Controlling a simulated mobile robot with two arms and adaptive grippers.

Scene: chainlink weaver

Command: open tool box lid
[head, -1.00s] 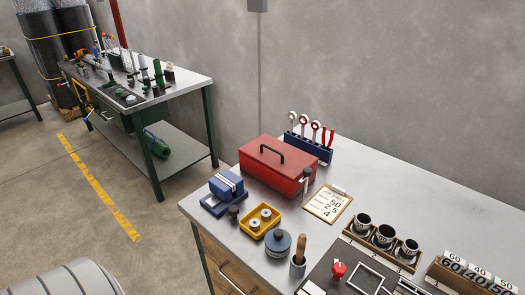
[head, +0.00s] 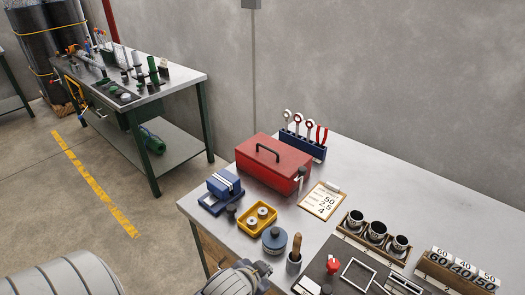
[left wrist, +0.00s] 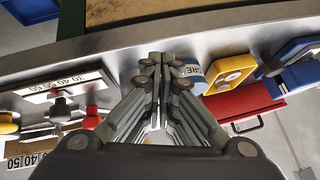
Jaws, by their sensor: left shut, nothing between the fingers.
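The red tool box (head: 272,166) stands on the metal workbench with its lid closed. A black handle (head: 268,151) is on the lid, and a grey latch (head: 300,178) shows at its right end. In the left wrist view the red tool box (left wrist: 238,108) is right of my fingers, partly behind other objects. My left gripper (left wrist: 157,62) is shut and empty, apart from the box. In the head view a grey part of my left arm shows at the bottom edge, in front of the bench. My right gripper is not in view.
A tool rack (head: 303,148) stands behind, a clipboard (head: 340,189) to the right. The bench's back right is clear.

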